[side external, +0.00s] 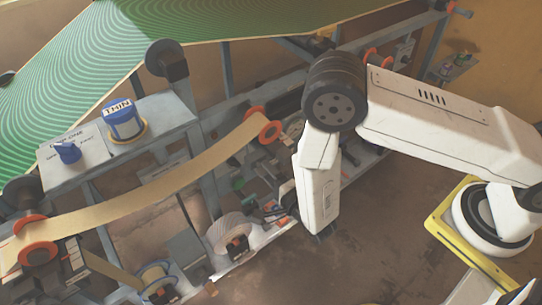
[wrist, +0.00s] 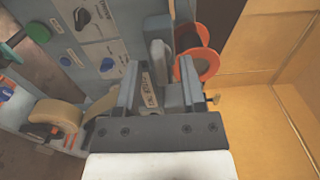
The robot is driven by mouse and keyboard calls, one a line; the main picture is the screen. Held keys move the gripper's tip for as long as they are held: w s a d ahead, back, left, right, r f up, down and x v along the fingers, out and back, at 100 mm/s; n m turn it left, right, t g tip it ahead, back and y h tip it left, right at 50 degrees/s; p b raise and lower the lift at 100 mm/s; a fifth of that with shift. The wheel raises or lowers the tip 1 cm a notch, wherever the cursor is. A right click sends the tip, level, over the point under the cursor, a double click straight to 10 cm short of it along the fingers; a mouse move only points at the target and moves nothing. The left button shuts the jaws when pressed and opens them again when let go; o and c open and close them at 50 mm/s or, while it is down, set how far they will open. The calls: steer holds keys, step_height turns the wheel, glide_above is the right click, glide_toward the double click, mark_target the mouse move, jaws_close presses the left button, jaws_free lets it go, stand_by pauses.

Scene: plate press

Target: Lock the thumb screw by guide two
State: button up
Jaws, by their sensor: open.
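In the wrist view my gripper (wrist: 157,78) is open, its two grey fingers apart with nothing clamped between them. A grey upright block or lever (wrist: 160,60) stands between and just beyond the fingertips. A pale plate with small lettering (wrist: 149,91) shows between the fingers; I cannot read it surely. An orange-flanged guide roller (wrist: 205,64) is just right of the right finger. In the side view my white forearm hides most of the gripper.
A control panel with dark knobs (wrist: 82,18) lies at the upper left of the wrist view. A tan roll (wrist: 55,115) sits at left. In the side view, a tan web (side external: 150,185) runs between orange-flanged rollers. Open floor (side external: 375,235) lies to the right.

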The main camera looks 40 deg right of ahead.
steer(key=s, duration=0.6)
steer(key=shift+s, duration=0.3)
steer(key=shift+w, duration=0.1)
steer(key=w+d+r+n+g, duration=0.1)
steer(key=n+g, duration=0.1)
steer(key=n, duration=0.3)
steer(key=w+d+r+n+g, duration=0.1)
steer(key=d+r+n+g, duration=0.1)
steer(key=n, duration=0.3)
steer(key=w+d+r+n+g, duration=0.1)
steer(key=d+r+n+g, duration=0.1)
steer(key=n+g, duration=0.2)
steer(key=shift+w+d+r+n+y, duration=0.1)
steer(key=shift+n+y, duration=0.05)
steer(key=shift+n, duration=0.35)
steer(key=shift+w+r+n+y, duration=0.1)
steer(key=shift+n+y, duration=0.05)
steer(key=shift+n, duration=0.35)
steer(key=s+d+r+n+g, duration=0.2)
steer(key=s+d+r+g, duration=0.5)
steer(key=d, duration=0.6)
step_height(320, 180, up, 2)
steer(key=shift+s, duration=0.8)
